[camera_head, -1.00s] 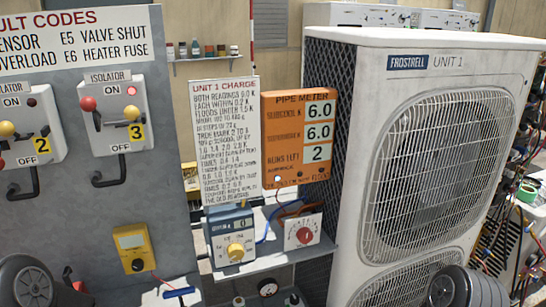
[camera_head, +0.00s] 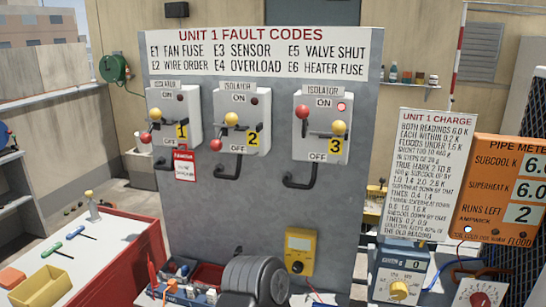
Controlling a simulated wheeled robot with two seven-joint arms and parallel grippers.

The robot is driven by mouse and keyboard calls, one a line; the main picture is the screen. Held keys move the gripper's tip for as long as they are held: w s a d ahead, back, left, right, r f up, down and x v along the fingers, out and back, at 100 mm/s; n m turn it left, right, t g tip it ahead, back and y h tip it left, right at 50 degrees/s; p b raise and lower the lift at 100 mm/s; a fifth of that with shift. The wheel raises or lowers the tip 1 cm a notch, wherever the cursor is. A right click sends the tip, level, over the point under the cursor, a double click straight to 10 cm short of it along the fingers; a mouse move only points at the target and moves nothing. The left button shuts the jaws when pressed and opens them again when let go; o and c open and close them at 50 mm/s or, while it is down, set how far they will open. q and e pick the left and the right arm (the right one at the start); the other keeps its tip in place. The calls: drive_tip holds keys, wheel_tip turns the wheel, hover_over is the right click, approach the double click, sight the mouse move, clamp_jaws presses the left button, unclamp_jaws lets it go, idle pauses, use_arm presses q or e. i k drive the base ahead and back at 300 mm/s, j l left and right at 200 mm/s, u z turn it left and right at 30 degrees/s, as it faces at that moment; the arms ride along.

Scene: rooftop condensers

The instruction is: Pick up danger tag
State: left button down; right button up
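The danger tag (camera_head: 185,166), a small white tag with a red header, hangs below isolator 1 (camera_head: 174,117) on the left of the grey fault-code panel. Its small print is too blurred to read. Isolator 2 (camera_head: 238,120) and isolator 3 (camera_head: 322,126) are to its right; a red lamp is lit on isolator 3. Part of my arm shows dark at the bottom centre, below the panel. Neither gripper's fingers are in view.
A yellow meter (camera_head: 299,252) is at the panel's lower right. The charge sign (camera_head: 424,175) and orange pipe meter (camera_head: 512,190) stand at right.

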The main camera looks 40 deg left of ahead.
sight(184, 165)
drive_tip(key=u, duration=1.75)
drive_tip(key=j+z, duration=0.1)
drive_tip(key=z, duration=0.4)
drive_tip(key=i+j+z, duration=0.1)
drive_tip(key=z, duration=0.35)
drive_tip(key=j+z, duration=0.15)
drive_tip(key=z, duration=0.35)
drive_tip(key=j+z, duration=0.2)
drive_tip(key=j, duration=0.2)
drive_tip(key=k+j+z, duration=0.15)
drive_tip(key=j, duration=0.2)
drive_tip(key=j+z, duration=0.2)
drive_tip(key=j, duration=0.15)
drive_tip(key=k+j+z, duration=0.15)
drive_tip(key=j, duration=0.2)
drive_tip(key=k+j+z, duration=0.2)
drive_tip(key=j, duration=0.15)
drive_tip(key=k+j, duration=0.15)
drive_tip(key=j, duration=0.15)
drive_tip(key=k+j, duration=0.1)
drive_tip(key=j, duration=0.25)
